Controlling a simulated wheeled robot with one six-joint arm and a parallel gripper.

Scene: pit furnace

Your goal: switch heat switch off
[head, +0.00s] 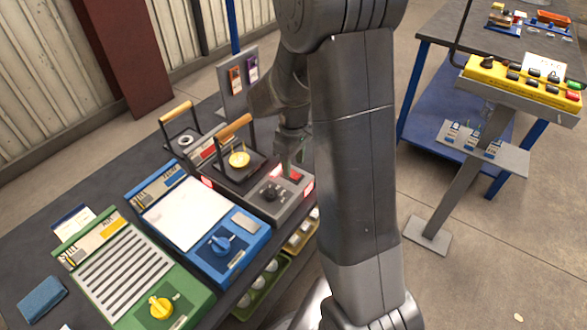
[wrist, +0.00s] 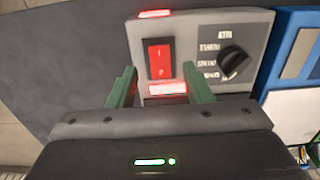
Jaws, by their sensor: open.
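The heat switch (wrist: 160,58) is a red rocker in a dark frame on the grey furnace panel (wrist: 200,30). It also shows in the head view (head: 291,174), partly behind my gripper. Which side of the rocker is pressed is hard to tell. Red-and-white lights (wrist: 168,88) glow on the panel edges. My gripper (wrist: 159,70) is open and empty, its green fingers apart on either side of the switch's near end. In the head view my gripper (head: 292,158) points down at the switch; whether it touches is unclear.
A black dial (wrist: 234,60) sits right of the switch. In the head view, the furnace has a yellow disc (head: 239,160) under a wooden-handled frame (head: 234,127). A blue unit (head: 190,215) and a green unit (head: 130,265) stand beside it. A yellow control box (head: 520,82) stands right.

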